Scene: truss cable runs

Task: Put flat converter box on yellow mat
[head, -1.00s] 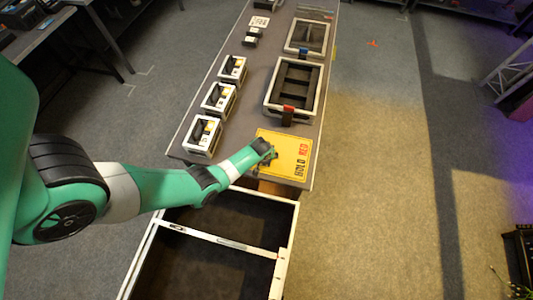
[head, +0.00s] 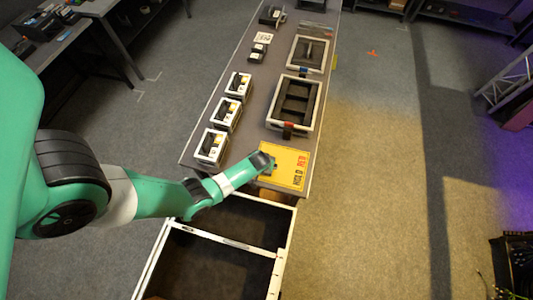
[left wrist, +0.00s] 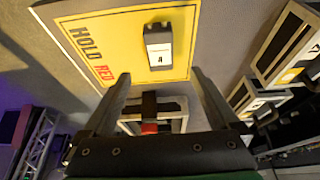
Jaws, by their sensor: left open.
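The yellow mat (head: 291,176) with "HOLD RED" lettering lies at the near end of the long bench. In the left wrist view, a small dark box with a white label marked "A" (left wrist: 158,45), which looks like the flat converter box, rests on the mat (left wrist: 118,40). My left gripper (head: 270,166) is over the mat's left part in the head view and hides the box there. In the left wrist view its fingers (left wrist: 160,82) are open and empty, apart from the box. My right gripper is not in view.
Three white-framed bins (head: 226,114) line the bench's left side. Two framed trays (head: 295,102) stand beyond the mat, the nearer with a red tag (head: 288,126). Small dark items (head: 257,52) lie farther back.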

